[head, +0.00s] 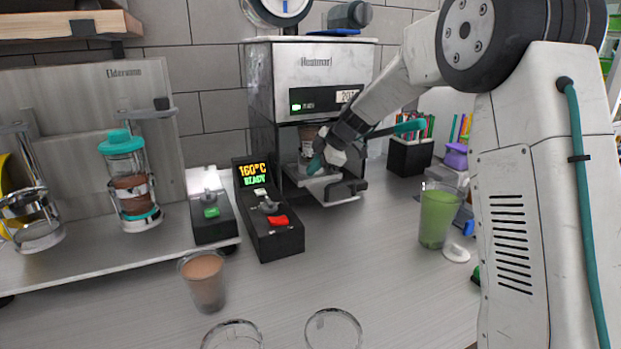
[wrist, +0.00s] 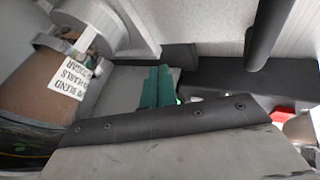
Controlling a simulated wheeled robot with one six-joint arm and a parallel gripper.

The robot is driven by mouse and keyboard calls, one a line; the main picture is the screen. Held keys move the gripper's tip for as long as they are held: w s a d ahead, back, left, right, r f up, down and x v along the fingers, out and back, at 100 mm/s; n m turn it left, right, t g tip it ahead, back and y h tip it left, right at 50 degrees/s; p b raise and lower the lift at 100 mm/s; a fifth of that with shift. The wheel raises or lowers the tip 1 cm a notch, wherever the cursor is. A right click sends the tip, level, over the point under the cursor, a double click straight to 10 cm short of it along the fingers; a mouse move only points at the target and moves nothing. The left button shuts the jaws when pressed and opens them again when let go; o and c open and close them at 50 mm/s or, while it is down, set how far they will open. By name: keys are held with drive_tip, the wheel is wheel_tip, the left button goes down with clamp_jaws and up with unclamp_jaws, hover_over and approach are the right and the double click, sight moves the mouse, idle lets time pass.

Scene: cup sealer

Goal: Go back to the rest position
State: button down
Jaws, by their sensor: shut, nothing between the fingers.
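My gripper (head: 315,164) is at the front of the cup sealer (head: 312,68), with its teal fingers low by the machine's opening. In the wrist view the teal fingers (wrist: 157,87) are together, with nothing between them. A cup of brown contents (head: 307,136) stands inside the sealer, partly hidden by my arm. In the wrist view a labelled container of brown contents (wrist: 42,88) is at the left, apart from the fingers.
A control box (head: 269,222) with a red switch and a lit "160°C" display stands left of the sealer. A brown drink cup (head: 204,283) stands in front of it. A green cup (head: 437,214) stands right of my gripper. The middle counter (head: 350,262) is clear.

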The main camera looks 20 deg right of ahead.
drive_tip(key=s+r+m+g+h, duration=0.1)
drive_tip(key=s+r+m, duration=0.3)
drive_tip(key=s, duration=0.9)
drive_tip(key=s+r+m+g+h, duration=0.1)
drive_tip(key=s+r+m, duration=0.35)
drive_tip(key=s, duration=0.95)
drive_tip(key=s+d+f+m+g+h, duration=0.1)
drive_tip(key=s+f+m, duration=0.2)
drive_tip(key=s, duration=0.8)
drive_tip(key=s+d+f+m+g+h, duration=0.1)
drive_tip(key=s+d+f+m+h, duration=0.1)
drive_tip(key=s+m, duration=0.5)
drive_tip(key=s+f, duration=0.1)
drive_tip(key=s, duration=0.4)
drive_tip(key=shift+s, duration=0.3)
